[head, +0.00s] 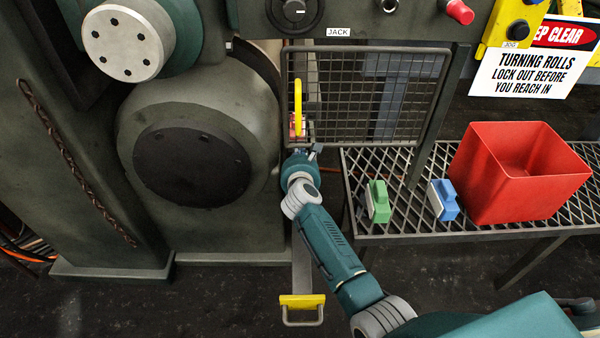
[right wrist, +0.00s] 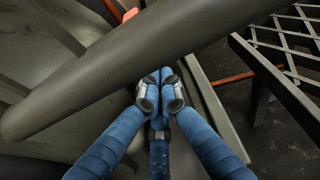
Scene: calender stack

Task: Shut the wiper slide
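The wiper slide (head: 301,262) is a narrow grey bar sticking out low at the front of the machine. Its yellow grip with a metal loop (head: 302,302) is at the near end, over the dark floor. My right gripper (head: 308,153) is well above and behind that grip, by the lower left of the mesh guard. In the right wrist view its blue fingers (right wrist: 160,77) are drawn together, with nothing seen between them. A thick grey bar (right wrist: 150,55) crosses in front of the tips there. My left gripper is out of view.
A mesh guard (head: 385,100) with a yellow handle (head: 298,95) hangs behind my right gripper. A grated bench (head: 400,225) at right carries a green block (head: 379,201), a blue block (head: 446,199) and a red bin (head: 515,205). Floor around the yellow grip is clear.

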